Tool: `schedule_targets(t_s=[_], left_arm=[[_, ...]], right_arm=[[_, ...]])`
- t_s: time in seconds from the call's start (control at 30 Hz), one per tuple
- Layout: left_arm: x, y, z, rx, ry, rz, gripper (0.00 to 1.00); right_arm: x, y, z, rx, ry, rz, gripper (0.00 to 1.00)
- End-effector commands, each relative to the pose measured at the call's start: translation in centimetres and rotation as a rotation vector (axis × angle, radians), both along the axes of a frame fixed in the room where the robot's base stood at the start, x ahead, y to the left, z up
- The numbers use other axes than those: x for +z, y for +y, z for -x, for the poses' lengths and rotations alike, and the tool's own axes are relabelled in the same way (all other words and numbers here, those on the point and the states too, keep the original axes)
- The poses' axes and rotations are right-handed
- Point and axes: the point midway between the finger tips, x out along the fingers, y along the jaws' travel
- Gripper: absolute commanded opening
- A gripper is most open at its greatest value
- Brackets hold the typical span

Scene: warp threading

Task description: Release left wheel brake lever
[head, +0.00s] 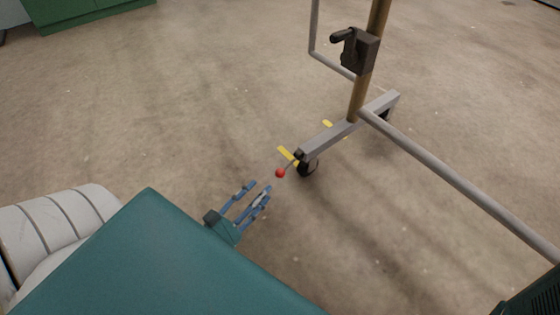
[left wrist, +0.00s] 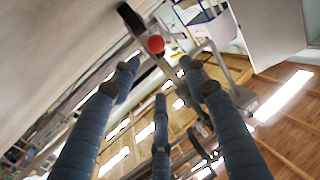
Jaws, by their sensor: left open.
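The brake lever's red ball knob (head: 280,173) sticks out toward me from the caster wheel (head: 308,167) at the near end of the rack's grey foot (head: 330,138). My left gripper (head: 259,190) is open and empty in the head view, just short of the knob at its lower left. In the left wrist view, the red knob (left wrist: 156,44) shows beyond the spread blue fingers (left wrist: 160,90), apart from them. The lever's rod is thin and hard to make out. My right gripper is not in view.
A brown upright post (head: 360,95) carries a dark crank box (head: 359,52). A long grey bar (head: 450,180) runs from the post to the lower right. Yellow marks (head: 287,154) lie on the floor by the wheel. A green cabinet (head: 80,14) stands far left. The floor between is clear.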

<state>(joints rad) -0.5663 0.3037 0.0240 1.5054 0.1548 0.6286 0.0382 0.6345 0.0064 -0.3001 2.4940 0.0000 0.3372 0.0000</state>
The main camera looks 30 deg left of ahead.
Motion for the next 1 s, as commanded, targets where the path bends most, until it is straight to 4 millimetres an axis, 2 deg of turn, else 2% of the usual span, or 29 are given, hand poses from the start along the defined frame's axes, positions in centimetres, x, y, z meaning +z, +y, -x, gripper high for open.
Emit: schedule_targets(t_s=[0.07, 0.27, 0.37, 0.7, 0.83, 1.0], left_arm=[[-1.4, 0.0, 0.0, 0.000, 0.000, 0.000, 0.44], [-2.2, 0.0, -0.6, 0.000, -0.003, 0.000, 0.44], [-2.2, -0.1, -1.8, 0.000, -0.004, -0.001, 0.44], [-2.3, -0.4, -8.1, -0.001, -0.005, 0.000, 0.44], [-2.2, -0.5, -9.7, 0.000, -0.003, 0.000, 0.44], [-2.0, -0.6, -10.7, 0.000, -0.001, 0.000, 0.44]], right_arm=[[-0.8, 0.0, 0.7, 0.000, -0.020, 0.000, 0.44], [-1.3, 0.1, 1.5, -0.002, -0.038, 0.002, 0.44], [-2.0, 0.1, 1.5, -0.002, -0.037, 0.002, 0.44], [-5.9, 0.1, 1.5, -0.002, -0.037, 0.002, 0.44], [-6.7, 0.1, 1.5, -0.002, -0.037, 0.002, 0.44], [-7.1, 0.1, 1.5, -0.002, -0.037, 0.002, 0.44]])
